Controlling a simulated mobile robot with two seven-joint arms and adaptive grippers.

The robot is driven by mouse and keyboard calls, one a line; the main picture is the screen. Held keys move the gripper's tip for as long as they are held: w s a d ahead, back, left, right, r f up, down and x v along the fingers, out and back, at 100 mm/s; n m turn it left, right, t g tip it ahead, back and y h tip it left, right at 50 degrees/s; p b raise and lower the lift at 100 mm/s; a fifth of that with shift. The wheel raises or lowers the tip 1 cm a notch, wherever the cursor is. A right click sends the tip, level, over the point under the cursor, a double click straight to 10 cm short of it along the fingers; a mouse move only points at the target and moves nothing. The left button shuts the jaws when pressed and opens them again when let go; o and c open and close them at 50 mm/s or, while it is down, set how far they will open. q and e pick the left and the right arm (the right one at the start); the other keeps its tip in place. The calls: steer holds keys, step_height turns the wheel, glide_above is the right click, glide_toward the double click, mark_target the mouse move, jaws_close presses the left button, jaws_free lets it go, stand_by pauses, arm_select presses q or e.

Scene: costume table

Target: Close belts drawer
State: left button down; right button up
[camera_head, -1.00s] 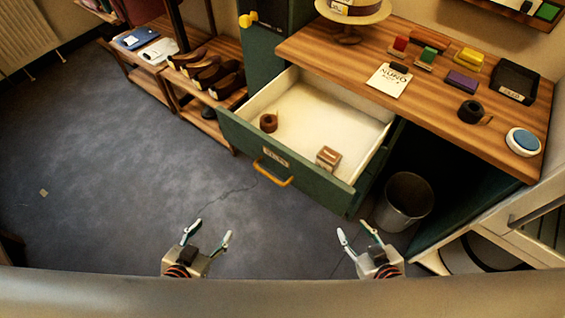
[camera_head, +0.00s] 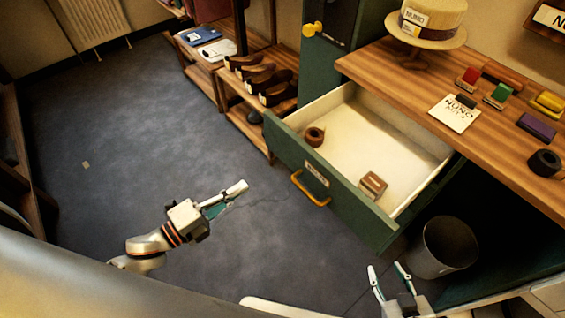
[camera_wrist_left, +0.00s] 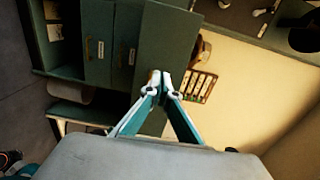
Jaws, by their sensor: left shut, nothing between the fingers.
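The belts drawer (camera_head: 350,207) stands pulled out of the green cabinet under the wooden counter, with a small label and a yellow-orange handle (camera_head: 309,190) on its front. Inside are a brown rolled belt (camera_head: 314,137) and a small brown box (camera_head: 372,185). My left gripper (camera_head: 242,187) is shut and empty, to the left of the drawer front and apart from it. Its shut fingers show in the left wrist view (camera_wrist_left: 160,80) before green furniture fronts. My right gripper (camera_head: 387,272) is open and empty, below the drawer near the bin.
A grey bin (camera_head: 447,247) stands on the floor right of the drawer. A low wooden shelf with shoes (camera_head: 268,82) stands beyond its left side. The counter (camera_head: 430,75) carries a straw hat (camera_head: 428,22), a paper and colored blocks.

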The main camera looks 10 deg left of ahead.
mark_target(290, 156)
arm_select(q)
steer(key=p+x, duration=0.1)
steer(key=x, duration=1.2)
steer(key=shift+s+d+r, duration=0.1)
steer(key=shift+s, duration=0.05)
steer(key=shift+w+d, duration=0.3)
steer(key=shift+w, duration=0.1)
arm_select(e)
steer(key=shift+s+a+r, duration=0.2)
steer(key=shift+a, duration=0.05)
steer(key=shift+w+r, duration=0.1)
steer(key=shift+w, duration=0.1)
